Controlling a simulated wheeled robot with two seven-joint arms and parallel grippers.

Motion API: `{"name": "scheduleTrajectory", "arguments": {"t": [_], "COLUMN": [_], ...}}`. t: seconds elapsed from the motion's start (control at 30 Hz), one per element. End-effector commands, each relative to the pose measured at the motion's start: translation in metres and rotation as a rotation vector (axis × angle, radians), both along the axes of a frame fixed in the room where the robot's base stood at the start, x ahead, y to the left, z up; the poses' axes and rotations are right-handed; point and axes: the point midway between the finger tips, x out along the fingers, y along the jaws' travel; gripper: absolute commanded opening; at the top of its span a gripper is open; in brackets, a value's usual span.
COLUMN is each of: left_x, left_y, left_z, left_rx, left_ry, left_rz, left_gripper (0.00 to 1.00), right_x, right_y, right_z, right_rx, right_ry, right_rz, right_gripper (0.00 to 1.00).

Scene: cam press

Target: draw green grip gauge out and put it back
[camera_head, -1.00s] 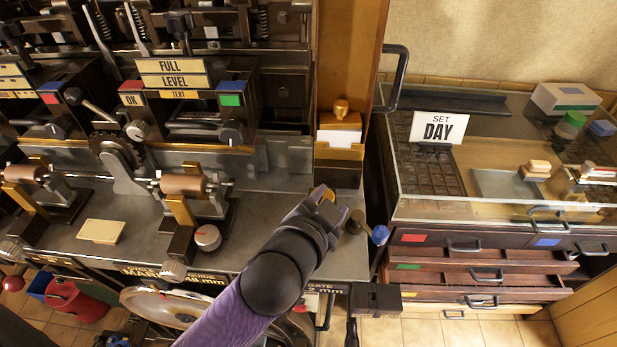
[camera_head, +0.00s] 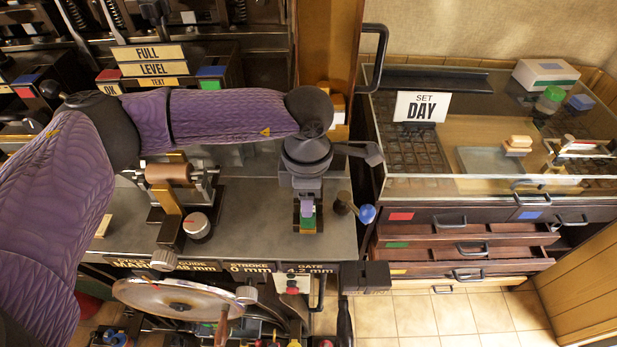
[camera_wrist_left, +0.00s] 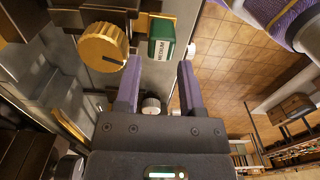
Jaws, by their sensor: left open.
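The green grip gauge (camera_wrist_left: 162,38), marked MEDIUM, sits in a brass-coloured holder at the top of the left wrist view, beside a large gold knob (camera_wrist_left: 104,46). In the head view its green part (camera_head: 308,222) shows just below my left gripper (camera_head: 307,206), near the front edge of the bench. My left gripper is open, with its two purple fingers (camera_wrist_left: 159,64) apart in the left wrist view. The gauge lies beyond the fingertips, roughly in line with the gap between them, and nothing is held. My right gripper is not in view.
The grey bench (camera_head: 255,230) is clear left of the gripper. A roller unit (camera_head: 168,173) stands further left. A blue-knobbed lever (camera_head: 367,214) is close on the right. A glass-topped cabinet (camera_head: 480,187) with a SET DAY card (camera_head: 422,107) stands further right.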

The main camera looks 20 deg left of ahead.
Motion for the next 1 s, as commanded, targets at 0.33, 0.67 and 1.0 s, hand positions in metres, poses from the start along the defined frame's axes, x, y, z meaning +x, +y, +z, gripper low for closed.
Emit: {"name": "scheduleTrajectory", "arguments": {"t": [0.33, 0.67, 1.0], "left_x": [-0.001, -0.001, -0.002], "left_y": [-0.001, -0.001, -0.002], "left_z": [-0.056, -0.058, -0.058], "left_rx": [-0.003, -0.005, -0.005], "left_ry": [0.001, 0.001, 0.001], "left_rz": [-0.002, -0.002, -0.002], "left_gripper": [0.5, 0.35, 0.0], "right_x": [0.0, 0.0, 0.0], "right_y": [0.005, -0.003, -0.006], "right_z": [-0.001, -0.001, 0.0], "right_rx": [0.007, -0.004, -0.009], "right_ry": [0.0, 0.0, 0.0], "right_rz": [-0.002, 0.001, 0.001], "right_gripper": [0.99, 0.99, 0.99]}}
